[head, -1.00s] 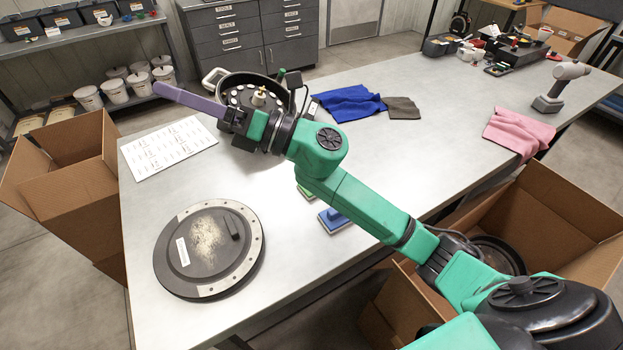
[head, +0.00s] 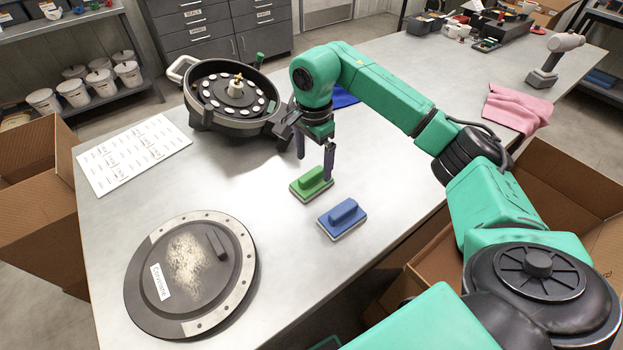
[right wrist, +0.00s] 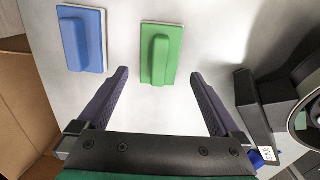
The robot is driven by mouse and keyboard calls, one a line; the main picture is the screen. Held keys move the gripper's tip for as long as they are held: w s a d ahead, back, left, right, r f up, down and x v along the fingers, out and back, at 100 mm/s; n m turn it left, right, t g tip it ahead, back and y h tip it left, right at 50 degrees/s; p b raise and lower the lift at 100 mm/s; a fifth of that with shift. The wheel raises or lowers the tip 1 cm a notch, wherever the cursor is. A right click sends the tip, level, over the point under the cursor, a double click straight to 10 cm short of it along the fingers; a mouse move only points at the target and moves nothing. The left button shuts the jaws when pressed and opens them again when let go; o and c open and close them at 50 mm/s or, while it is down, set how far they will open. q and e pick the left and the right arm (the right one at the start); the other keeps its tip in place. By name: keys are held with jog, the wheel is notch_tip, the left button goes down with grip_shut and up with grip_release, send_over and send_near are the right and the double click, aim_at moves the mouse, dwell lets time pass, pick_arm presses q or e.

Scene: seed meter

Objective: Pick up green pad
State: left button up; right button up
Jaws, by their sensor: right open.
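The green pad (head: 311,185) lies flat on the grey table, with a raised handle block on top. My right gripper (head: 314,167) is open above and just behind it, fingers pointing down. In the right wrist view the green pad (right wrist: 161,54) lies ahead of and between the two spread fingers (right wrist: 160,75), and nothing is held. One fingertip overlaps the pad's right end in the head view; I cannot tell whether it touches. My left gripper is not in view.
A blue pad (head: 342,218) lies close beside the green one, nearer the table's front edge. The round seed meter (head: 205,113) stands behind left. A dark disc lid (head: 140,290) with pale powder lies front left. A cardboard box (head: 560,215) stands at right.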

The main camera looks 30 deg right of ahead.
notch_tip(320, 180, down, 4)
jog(key=shift+s+a+f+p, duration=0.1)
jog(key=shift+s+p, duration=0.05)
jog(key=shift+p, duration=0.85)
jog(key=shift+f, duration=0.45)
jog(key=c, duration=1.3)
jog(key=shift+r, duration=0.15)
jog(key=shift+r, duration=0.3)
jog(key=r+b, duration=0.2)
jog(key=r, duration=0.8)
jog(key=shift+w+b, duration=0.2)
jog(key=shift+b, duration=0.1)
notch_tip(320, 180, up, 9)
jog(key=p, duration=0.3)
send_over(313, 172)
jog(key=shift+r, duration=0.1)
